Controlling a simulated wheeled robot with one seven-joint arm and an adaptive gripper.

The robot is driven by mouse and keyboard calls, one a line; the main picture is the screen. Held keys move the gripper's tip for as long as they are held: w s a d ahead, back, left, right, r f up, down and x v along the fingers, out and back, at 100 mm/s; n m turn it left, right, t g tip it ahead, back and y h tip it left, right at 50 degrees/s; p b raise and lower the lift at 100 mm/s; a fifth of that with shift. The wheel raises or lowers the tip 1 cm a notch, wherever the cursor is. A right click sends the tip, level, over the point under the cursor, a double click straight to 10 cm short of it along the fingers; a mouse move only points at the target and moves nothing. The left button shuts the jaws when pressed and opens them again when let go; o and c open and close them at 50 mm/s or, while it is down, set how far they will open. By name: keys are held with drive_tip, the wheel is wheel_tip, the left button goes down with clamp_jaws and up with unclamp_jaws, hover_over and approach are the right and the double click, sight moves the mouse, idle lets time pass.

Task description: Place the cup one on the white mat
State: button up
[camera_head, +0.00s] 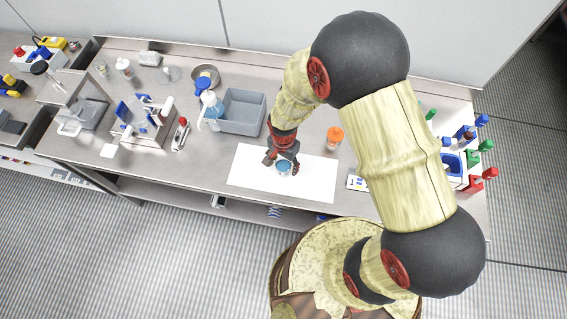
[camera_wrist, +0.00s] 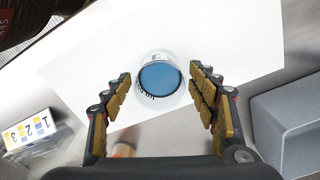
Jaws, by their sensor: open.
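The cup (camera_head: 284,168) is a small clear cup with a blue inside, standing on the white mat (camera_head: 310,181). In the wrist view, the cup (camera_wrist: 160,78) shows from above, with dark markings on its side, on the white mat (camera_wrist: 105,50). My gripper (camera_head: 282,160) is right over the cup. In the wrist view, the fingers of my gripper (camera_wrist: 163,85) are apart on either side of the cup, with a visible gap on both sides. The cup's lower part is partly hidden by the fingers in the head view.
A grey bin (camera_head: 243,112) and a spray bottle (camera_head: 210,104) stand behind left of the mat. An orange-capped bottle (camera_head: 334,137) is behind right. A numbered block (camera_head: 356,183) lies right of the mat. The mat is otherwise clear.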

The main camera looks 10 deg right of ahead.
drive_tip(key=shift+r, duration=0.15)
drive_tip(key=s+d+r+n+t, duration=0.1)
drive_tip(key=d+r+n, duration=0.15)
drive_tip(key=r, duration=1.25)
drive_tip(key=s+d+r+n+t, duration=0.15)
drive_tip(key=d+r, duration=0.25)
drive_tip(key=r, duration=1)
drive_tip(key=s+d+r+n+t, duration=0.3)
drive_tip(key=s+d+r+n, duration=0.1)
drive_tip(key=s+r, duration=0.6)
drive_tip(key=shift+d+r+p, duration=0.45)
drive_tip(key=shift+d+r, duration=0.3)
drive_tip(key=shift+r, duration=0.2)
